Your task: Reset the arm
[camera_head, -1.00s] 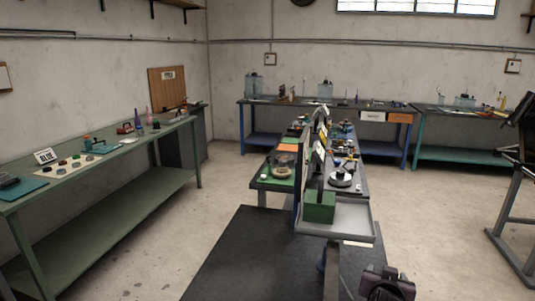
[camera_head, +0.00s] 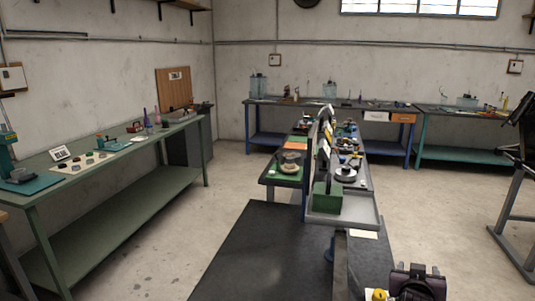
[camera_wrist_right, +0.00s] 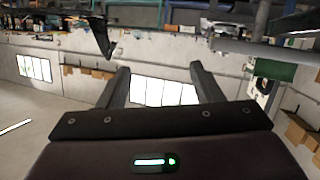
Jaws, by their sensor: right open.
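My right gripper (camera_head: 417,268) shows at the bottom right edge of the head view, its jaws pointing up in the picture. In the right wrist view its two dark fingers (camera_wrist_right: 162,80) are spread apart with nothing between them. That view looks upside down, with windows (camera_wrist_right: 165,92) and wall behind the fingers. The gripper is in front of and right of the central workbench's grey tray (camera_head: 345,214), apart from it. My left gripper is not in view.
The central bench carries a green box (camera_head: 326,198) and several small parts. A long green bench (camera_head: 110,210) runs along the left, with a teal press (camera_head: 8,150) at its end. A dark mat (camera_head: 250,255) covers the floor ahead. Open floor lies right, before a dark stand (camera_head: 508,215).

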